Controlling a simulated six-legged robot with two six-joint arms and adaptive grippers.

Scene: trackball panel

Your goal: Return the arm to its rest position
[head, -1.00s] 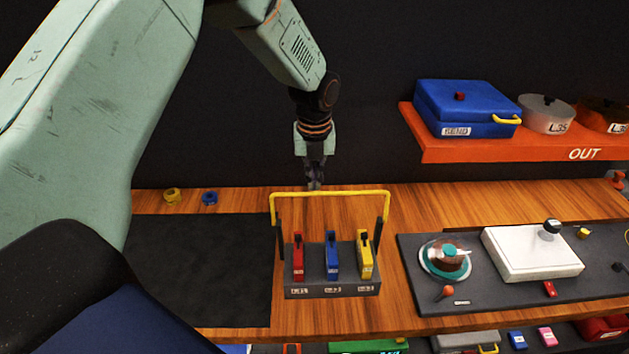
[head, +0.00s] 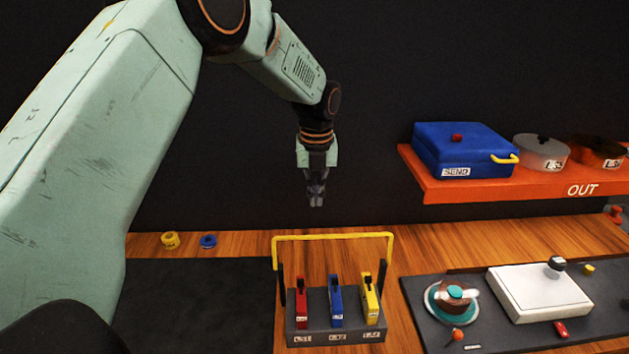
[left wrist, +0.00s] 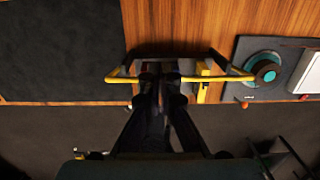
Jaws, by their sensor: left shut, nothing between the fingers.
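My left gripper (head: 316,202) is shut and empty. In the head view it points down in front of the dark wall, above the yellow guard bar (head: 333,237). Below it stands a grey lever block (head: 336,325) with a red lever (head: 302,302), a blue lever (head: 335,302) and a yellow lever (head: 370,298). In the left wrist view the closed fingers (left wrist: 160,78) cover much of the block; the yellow bar (left wrist: 120,79) and yellow lever (left wrist: 202,82) show beside them. My right gripper is in neither view.
An orange shelf (head: 500,184) marked OUT holds a blue box (head: 463,150) and two pots. A dark panel (head: 425,315) at the right carries a trackball (head: 455,292) and a white slab (head: 540,290). A black mat (head: 200,300) lies left, near yellow and blue rings.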

